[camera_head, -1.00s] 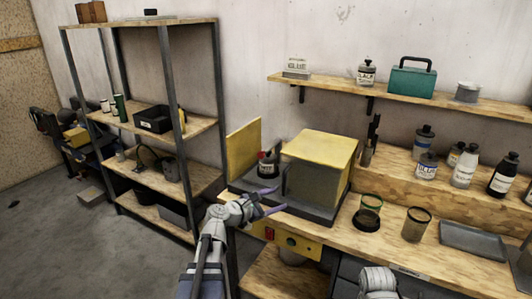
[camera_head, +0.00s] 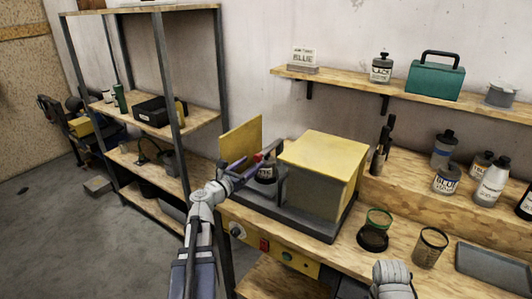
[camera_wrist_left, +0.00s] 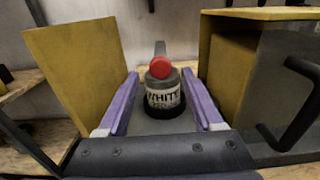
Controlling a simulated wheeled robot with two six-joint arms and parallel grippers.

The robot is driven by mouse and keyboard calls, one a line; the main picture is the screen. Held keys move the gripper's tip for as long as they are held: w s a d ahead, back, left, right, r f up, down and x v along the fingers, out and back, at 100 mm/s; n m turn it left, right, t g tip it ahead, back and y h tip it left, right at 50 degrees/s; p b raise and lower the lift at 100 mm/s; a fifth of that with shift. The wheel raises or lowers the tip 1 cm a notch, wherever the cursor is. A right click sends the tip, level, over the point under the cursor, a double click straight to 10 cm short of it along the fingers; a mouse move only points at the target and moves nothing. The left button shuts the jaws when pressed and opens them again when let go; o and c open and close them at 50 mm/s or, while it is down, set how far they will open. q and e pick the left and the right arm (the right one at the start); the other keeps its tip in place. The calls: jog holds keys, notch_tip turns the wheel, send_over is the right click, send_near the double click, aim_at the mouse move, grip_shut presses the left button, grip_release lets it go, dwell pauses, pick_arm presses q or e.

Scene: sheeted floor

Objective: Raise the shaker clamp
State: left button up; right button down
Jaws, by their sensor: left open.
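The shaker (camera_head: 322,175) is a yellow and grey machine on the bench, with an open yellow door (camera_head: 240,143) on its left. Its clamp has a red knob (camera_wrist_left: 160,67) on a grey arm, which sits on or just above a can labelled WHITE (camera_wrist_left: 163,95). In the head view the red knob (camera_head: 258,157) and the can (camera_head: 266,171) show partly behind my gripper. My left gripper (camera_head: 247,168) is open. In the left wrist view its purple fingers (camera_wrist_left: 160,95) stand on either side of the can and below the knob, with nothing gripped. My right gripper is out of view.
A dark handle (camera_wrist_left: 293,105) sticks out right of the clamp. Front controls (camera_head: 263,243) lie below. A metal shelf unit (camera_head: 172,90) stands left.

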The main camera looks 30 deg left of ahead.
aim_at(262, 153)
pick_arm(q)
jog(key=shift+w+d, duration=0.15)
jog(key=shift+w, duration=1.8)
jog(key=shift+w+d, duration=0.15)
jog(key=shift+w, duration=1.8)
grip_shut()
